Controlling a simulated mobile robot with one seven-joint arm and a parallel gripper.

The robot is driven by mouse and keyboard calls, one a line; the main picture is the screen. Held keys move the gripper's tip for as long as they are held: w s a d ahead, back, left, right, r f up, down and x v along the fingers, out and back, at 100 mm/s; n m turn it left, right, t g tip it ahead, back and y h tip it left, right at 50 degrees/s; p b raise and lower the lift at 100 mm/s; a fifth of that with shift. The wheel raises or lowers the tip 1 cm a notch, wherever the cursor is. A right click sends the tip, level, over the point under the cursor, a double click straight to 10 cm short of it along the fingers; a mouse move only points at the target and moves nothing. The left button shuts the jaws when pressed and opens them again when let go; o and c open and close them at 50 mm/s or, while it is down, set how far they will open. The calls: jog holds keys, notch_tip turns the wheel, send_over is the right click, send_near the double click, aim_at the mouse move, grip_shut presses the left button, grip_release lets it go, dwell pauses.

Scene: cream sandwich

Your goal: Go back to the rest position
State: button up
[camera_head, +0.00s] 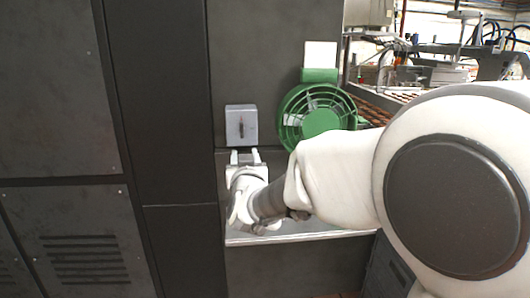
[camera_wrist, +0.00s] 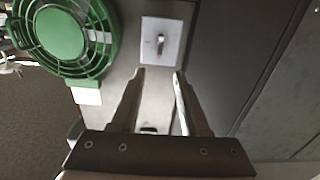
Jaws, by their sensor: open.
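My gripper (camera_head: 244,157) is open and empty, its two fingers pointing at the dark cabinet front. In the wrist view my gripper (camera_wrist: 158,75) shows its fingers spread apart with nothing between them. A light grey switch box (camera_head: 241,125) with a small dark knob is on the cabinet just beyond the fingertips. It also shows in the wrist view (camera_wrist: 172,52), a little past the fingertips. I cannot tell the exact gap between fingers and box. My white arm reaches in from the right.
A green fan (camera_head: 320,121) with a round guard stands right of the switch box, close to my arm. A pale ledge (camera_head: 300,236) runs below my gripper. Dark cabinets (camera_head: 60,90) fill the left. Machinery (camera_head: 440,72) stands at the back right.

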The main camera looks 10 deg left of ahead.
jog(key=s+d+g, duration=0.5)
jog(key=s+d, duration=0.6)
jog(key=d, duration=0.2)
jog(key=s+d+f+m+g+h, duration=0.1)
jog(key=s+d+f+g+h, duration=0.2)
jog(key=s+d, duration=0.55)
jog(key=s+d+f+m+g+h, duration=0.1)
jog(key=s+d+f+m+g, duration=0.25)
jog(key=s, duration=0.75)
notch_tip(320, 180, up, 15)
jog(key=s+d+n+p, duration=0.1)
jog(key=d+p, duration=0.1)
jog(key=p, duration=1.4)
jog(key=shift+s+n+p, duration=0.35)
